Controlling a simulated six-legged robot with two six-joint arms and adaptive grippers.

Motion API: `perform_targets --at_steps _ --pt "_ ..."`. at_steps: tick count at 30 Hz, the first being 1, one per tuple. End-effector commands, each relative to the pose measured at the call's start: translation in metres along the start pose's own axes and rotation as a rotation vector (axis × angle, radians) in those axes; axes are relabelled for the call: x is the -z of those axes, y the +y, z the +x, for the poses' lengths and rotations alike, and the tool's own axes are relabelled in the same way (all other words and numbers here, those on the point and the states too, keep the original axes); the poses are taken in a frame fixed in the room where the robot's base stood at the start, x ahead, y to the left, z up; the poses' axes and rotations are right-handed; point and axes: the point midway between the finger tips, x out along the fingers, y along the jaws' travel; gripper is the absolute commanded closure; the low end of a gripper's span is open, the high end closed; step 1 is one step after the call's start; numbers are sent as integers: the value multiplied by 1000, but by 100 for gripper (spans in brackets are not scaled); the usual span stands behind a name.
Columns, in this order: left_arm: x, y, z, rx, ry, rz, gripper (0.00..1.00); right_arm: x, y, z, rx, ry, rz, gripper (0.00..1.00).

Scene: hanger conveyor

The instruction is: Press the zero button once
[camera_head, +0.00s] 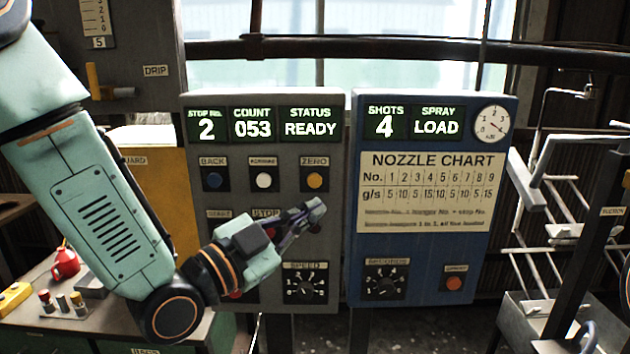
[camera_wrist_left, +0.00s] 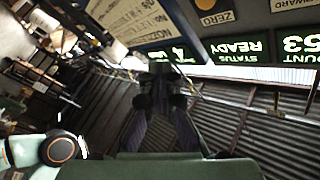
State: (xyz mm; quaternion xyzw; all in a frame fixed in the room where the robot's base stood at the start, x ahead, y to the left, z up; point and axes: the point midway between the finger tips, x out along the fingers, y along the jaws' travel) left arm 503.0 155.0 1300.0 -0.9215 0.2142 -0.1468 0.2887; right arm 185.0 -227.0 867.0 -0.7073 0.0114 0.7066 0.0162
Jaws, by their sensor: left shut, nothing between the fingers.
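The zero button (camera_head: 315,180) is a round yellow-orange button under a ZERO label on the grey control panel (camera_head: 330,245). It also shows at the top of the left wrist view (camera_wrist_left: 206,4), where its label reads upside down. My left gripper (camera_head: 318,208) is shut and empty, in front of the panel. In the head view its fingertips appear a little below the zero button; a gap to the panel cannot be judged exactly. In the left wrist view the closed fingers (camera_wrist_left: 160,85) point away from the camera. My right gripper is not in view.
A blue panel (camera_head: 480,260) with a nozzle chart stands right. Metal racks stand far right.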

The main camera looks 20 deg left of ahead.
Motion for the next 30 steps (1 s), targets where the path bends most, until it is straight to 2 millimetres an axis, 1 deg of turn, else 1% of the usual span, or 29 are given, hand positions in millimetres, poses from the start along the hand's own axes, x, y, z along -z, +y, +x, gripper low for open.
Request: perform_targets --at_steps 4,7,21,27,30 --pt "-2 -1 2 -1 0 -1 100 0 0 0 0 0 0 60" --pt "-5 -6 7 -1 0 -1 100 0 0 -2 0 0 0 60" --pt "-36 -35 49 -3 2 0 100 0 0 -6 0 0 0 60" --pt "-45 -43 60 -4 2 -1 100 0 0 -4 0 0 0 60" --pt "-47 -44 63 -5 0 -2 100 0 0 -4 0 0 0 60"
